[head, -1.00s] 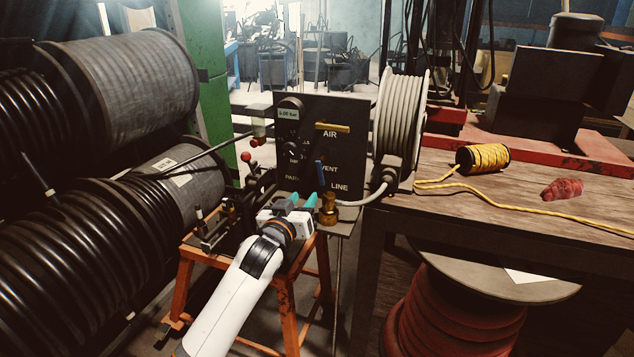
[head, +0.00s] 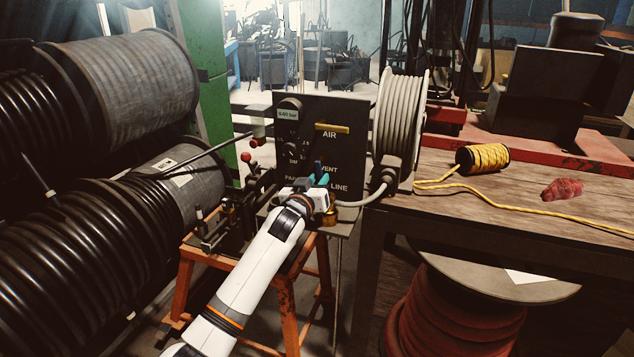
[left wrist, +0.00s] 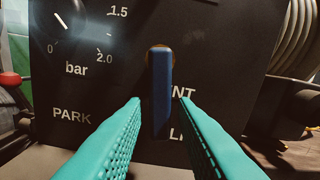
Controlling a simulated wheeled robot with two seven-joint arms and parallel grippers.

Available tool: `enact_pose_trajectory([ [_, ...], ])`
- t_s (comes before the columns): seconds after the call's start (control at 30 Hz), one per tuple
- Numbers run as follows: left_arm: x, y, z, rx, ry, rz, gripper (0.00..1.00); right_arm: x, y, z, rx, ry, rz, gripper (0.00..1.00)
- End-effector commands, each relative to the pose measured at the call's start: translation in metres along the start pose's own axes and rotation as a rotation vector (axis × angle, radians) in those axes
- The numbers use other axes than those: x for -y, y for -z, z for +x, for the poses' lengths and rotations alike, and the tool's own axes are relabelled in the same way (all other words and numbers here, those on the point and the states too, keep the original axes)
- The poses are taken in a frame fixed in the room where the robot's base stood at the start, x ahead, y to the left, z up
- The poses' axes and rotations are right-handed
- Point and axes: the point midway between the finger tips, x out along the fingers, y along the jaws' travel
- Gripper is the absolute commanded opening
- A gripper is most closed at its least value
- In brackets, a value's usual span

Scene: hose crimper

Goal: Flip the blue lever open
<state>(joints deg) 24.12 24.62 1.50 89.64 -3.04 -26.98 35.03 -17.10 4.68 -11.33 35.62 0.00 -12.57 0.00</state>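The blue lever (left wrist: 161,95) hangs straight down from its brass pivot on the dark panel (left wrist: 100,92) in the left wrist view. Its upper part shows in the head view (head: 318,168), just above my fingers. My left gripper (left wrist: 162,135) is open, with a teal finger on each side of the lever's lower part and a gap on both sides. In the head view my left gripper (head: 318,181) is close in front of the panel and hides the lever's lower end. My right gripper is in neither view.
A brass fitting (head: 331,214) is below right of my gripper. A hose reel (head: 402,120) stands right of the panel, and red knobs (head: 246,157) stand to its left.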

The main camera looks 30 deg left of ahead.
Motion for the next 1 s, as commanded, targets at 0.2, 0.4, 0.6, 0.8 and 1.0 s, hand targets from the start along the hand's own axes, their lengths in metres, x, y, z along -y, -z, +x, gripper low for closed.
enact_pose_trajectory([
  [0.2,0.000,0.000,0.000,0.000,0.000,0.000,0.00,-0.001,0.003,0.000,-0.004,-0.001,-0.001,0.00],
  [0.4,-0.005,-0.004,0.000,-0.003,-0.001,0.133,0.00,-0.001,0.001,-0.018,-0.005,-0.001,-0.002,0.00],
  [0.6,-0.007,-0.001,0.000,-0.001,0.000,0.206,0.00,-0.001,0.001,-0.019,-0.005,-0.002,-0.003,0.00],
  [0.8,-0.008,-0.001,0.000,0.000,0.000,0.205,0.21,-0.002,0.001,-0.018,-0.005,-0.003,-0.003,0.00],
  [1.0,-0.007,-0.001,0.000,0.000,0.000,0.203,0.36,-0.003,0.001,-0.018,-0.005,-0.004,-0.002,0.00],
])
